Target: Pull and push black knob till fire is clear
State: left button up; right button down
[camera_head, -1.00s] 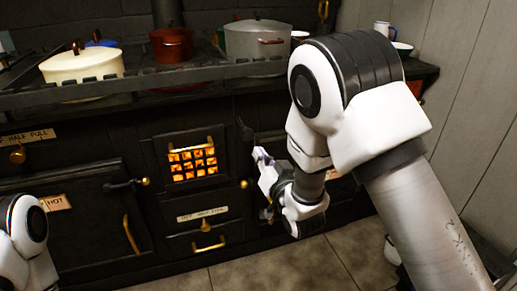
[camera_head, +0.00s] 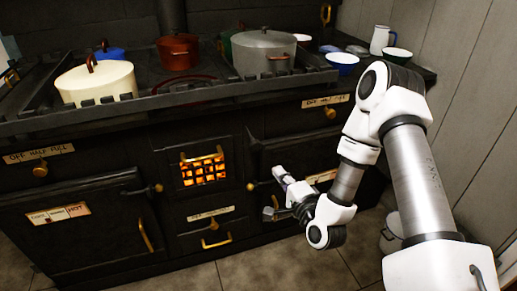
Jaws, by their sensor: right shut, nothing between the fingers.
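Orange fire glows behind the barred grate (camera_head: 204,170) in the middle of the black stove. My right gripper (camera_head: 276,192) is shut and empty, in front of the stove to the right of the grate. Close to its left is a dark door handle with a brass tip (camera_head: 251,187); I cannot tell whether they touch. A separate black knob is not clear to me; the arm and the dark stove front make small black parts hard to pick out. My left gripper is out of view.
A cream pot (camera_head: 97,84), a red pot (camera_head: 179,53) and a large grey pot (camera_head: 264,55) stand on the stove top. A brass drawer pull (camera_head: 216,241) juts out below the grate. Bare tiled floor (camera_head: 285,270) lies in front.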

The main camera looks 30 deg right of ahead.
aim_at(259, 146)
jog(key=w, duration=0.3)
jog(key=w+d, duration=0.1)
jog(key=w, duration=0.7)
jog(key=shift+d, duration=0.35)
jog(key=w+b, duration=0.1)
jog(key=w, duration=0.2)
jog(key=w+d+b, duration=0.1)
jog(key=w+b, duration=0.1)
jog(key=w, duration=0.1)
jog(key=shift+w+d+f, duration=0.15)
jog(key=shift+d+f, duration=0.05)
jog(key=shift+w+d+r, duration=0.15)
jog(key=shift+w+r, duration=0.2)
jog(key=shift+r, duration=0.05)
